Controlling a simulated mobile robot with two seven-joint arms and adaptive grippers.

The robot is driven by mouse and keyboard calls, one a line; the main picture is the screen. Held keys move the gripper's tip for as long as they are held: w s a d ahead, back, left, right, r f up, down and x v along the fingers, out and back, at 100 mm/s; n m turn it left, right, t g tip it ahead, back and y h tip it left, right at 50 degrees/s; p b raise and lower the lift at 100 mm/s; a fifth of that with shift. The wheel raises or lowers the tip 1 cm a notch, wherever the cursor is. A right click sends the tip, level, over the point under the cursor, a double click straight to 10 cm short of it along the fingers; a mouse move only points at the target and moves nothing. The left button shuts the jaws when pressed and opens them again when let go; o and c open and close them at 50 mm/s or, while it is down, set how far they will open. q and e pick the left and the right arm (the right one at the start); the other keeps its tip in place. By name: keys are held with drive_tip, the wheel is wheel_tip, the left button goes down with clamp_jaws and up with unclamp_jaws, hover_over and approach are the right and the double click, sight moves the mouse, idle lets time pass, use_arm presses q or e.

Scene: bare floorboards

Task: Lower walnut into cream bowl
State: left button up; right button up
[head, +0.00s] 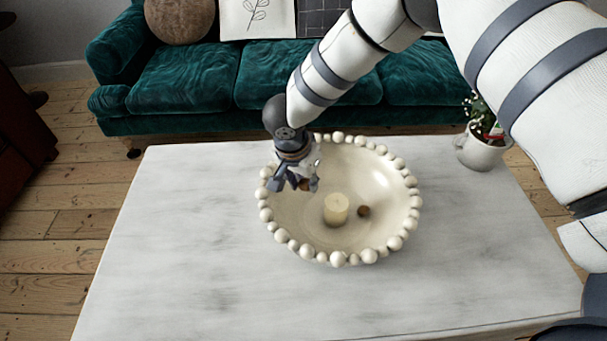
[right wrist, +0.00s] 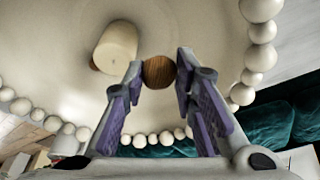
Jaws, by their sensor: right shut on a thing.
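The cream bowl (head: 385,190), rimmed with round beads, stands on the marble-topped table; its inside fills much of the right wrist view (right wrist: 215,30). My right gripper (head: 298,185) is over the bowl's left inner side. In the right wrist view its fingertips (right wrist: 158,72) are shut on a brown, wood-grained walnut (right wrist: 158,73). In the head view the fingers mostly hide this walnut. Its gap above the bowl's inside is hard to judge. My left gripper is not in view.
A cream candle (head: 336,209) stands in the bowl, with a small brown round thing (head: 363,211) beside it. A potted plant (head: 483,150) stands at the table's back right. A green sofa (head: 190,78) is behind. The table's (head: 170,240) left side is clear.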

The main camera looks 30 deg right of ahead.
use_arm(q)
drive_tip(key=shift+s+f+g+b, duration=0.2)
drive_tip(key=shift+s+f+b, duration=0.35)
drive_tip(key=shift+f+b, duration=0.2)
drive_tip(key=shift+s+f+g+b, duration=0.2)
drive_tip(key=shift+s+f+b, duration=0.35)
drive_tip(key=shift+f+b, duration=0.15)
use_arm(e)
hover_over(307, 216)
drive_tip(key=a, duration=0.1)
drive_tip(key=shift+s+a+f, duration=0.1)
drive_tip(key=shift+s+f, duration=0.1)
drive_tip(key=shift+f, duration=1.65)
drive_tip(key=shift+s+f, duration=0.15)
drive_tip(key=shift+f, duration=1.65)
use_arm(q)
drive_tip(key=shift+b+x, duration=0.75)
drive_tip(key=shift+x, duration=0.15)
use_arm(e)
drive_tip(key=shift+f, duration=1.6)
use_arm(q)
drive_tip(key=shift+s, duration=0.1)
use_arm(e)
drive_tip(key=o, duration=0.8)
drive_tip(key=shift+o, duration=0.2)
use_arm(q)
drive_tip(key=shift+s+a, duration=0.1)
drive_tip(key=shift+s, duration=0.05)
use_arm(e)
drive_tip(key=v, duration=1.2)
